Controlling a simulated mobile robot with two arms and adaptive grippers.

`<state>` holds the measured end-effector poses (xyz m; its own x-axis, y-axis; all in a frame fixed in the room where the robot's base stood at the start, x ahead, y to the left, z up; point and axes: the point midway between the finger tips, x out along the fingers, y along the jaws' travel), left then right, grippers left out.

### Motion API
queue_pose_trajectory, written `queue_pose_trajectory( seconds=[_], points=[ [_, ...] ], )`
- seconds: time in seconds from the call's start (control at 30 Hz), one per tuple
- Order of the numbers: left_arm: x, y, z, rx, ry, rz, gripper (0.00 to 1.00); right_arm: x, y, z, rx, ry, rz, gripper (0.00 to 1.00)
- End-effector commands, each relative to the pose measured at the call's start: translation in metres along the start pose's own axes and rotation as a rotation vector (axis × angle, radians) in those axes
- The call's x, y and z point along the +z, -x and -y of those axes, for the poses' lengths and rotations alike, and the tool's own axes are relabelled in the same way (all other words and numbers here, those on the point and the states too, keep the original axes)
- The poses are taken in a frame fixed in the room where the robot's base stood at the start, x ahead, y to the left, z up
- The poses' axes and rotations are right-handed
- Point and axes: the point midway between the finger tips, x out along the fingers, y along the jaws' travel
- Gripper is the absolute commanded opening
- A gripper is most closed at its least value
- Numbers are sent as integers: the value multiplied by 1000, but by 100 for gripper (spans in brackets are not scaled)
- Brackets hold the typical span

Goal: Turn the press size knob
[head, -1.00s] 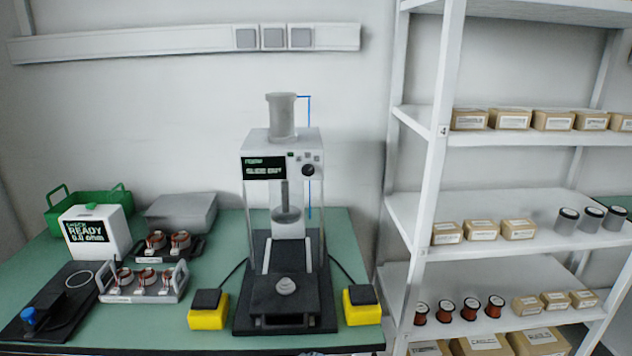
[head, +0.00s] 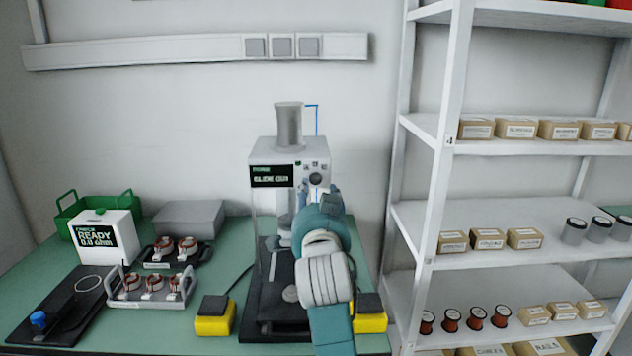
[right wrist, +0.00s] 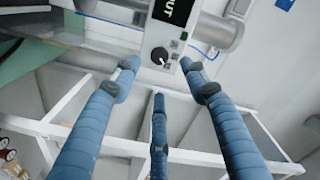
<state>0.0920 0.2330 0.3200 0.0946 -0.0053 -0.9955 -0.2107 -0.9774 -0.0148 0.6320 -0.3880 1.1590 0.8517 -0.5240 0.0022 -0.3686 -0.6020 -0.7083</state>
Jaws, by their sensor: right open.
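The press (head: 275,150) stands on the green bench with a grey cylinder on top and a dark display with green text on its head. Its round black size knob (head: 316,180) sits on the right of the front panel. In the right wrist view the knob (right wrist: 160,55) shows a white pointer line, with small buttons beside it. My right gripper (head: 322,192) is just in front of and below the knob. In the right wrist view its blue fingers (right wrist: 160,80) are spread apart, with the knob beyond the tips and no clear contact. My left gripper is not in view.
Yellow pedals (head: 215,318) flank the press base, one partly behind my right arm. A white tester (head: 105,235), a green crate (head: 125,203) and stator trays (head: 150,288) stand to the left. A white shelf rack (head: 432,180) rises close on the right.

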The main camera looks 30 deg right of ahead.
Motion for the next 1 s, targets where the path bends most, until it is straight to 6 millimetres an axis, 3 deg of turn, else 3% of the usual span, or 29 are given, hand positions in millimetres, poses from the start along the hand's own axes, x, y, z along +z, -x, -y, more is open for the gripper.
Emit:
queue_pose_trajectory(
  seconds=[0.2,0.4,0.8,1.0],
  points=[
    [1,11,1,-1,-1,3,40,-1,-44,1,1,5,1,44],
    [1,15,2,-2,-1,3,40,0,-68,1,0,3,2,44],
    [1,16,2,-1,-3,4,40,1,-76,0,-1,1,3,44],
    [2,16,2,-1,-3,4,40,1,-76,0,0,2,3,4]
  ],
)
